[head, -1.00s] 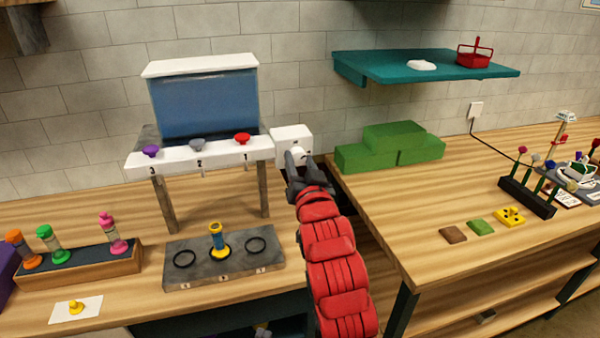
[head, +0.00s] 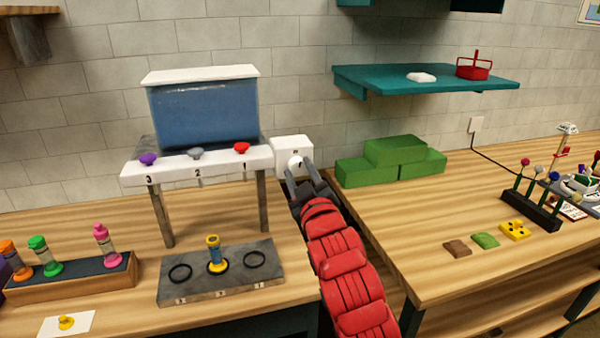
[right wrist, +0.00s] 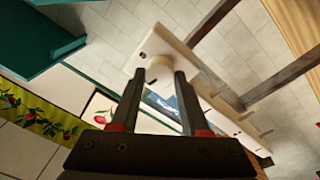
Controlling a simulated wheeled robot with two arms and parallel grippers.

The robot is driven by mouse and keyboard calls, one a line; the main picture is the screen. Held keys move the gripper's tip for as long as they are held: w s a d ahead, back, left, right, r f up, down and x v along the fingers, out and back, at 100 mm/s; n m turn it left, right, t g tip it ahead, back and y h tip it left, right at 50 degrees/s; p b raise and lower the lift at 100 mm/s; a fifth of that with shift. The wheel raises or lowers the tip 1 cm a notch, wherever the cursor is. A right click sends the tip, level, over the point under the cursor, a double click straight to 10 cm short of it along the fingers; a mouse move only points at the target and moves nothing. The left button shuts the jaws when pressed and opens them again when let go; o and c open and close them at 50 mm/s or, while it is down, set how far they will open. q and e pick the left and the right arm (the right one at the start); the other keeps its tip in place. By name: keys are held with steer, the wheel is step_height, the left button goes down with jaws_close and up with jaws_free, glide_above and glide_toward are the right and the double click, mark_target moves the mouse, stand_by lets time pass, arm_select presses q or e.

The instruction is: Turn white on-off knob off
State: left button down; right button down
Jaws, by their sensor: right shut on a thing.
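The white on-off knob (head: 295,162) is on the front of a white box (head: 281,150) at the right end of the tank stand's white shelf. My right gripper (head: 298,171) is at the knob, with a dark finger on either side of it. In the right wrist view, the gripper (right wrist: 159,76) is shut on the knob (right wrist: 160,68), which shows as a short white cylinder between the fingertips. The fingers partly hide the knob, and its off mark cannot be read. My left gripper is not in view.
Purple, grey and red knobs sit along the shelf (head: 220,167), under a blue water tank (head: 205,112). A grey block with rings (head: 222,285) holds a yellow-based vial. Green blocks (head: 392,160) lie to the right of the gripper, and a teal wall shelf (head: 440,83) is above.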

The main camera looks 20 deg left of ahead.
steer(key=shift+n, duration=1.3)
steer(key=shift+p, duration=0.3)
steer(key=shift+c, duration=2)
jaws_free()
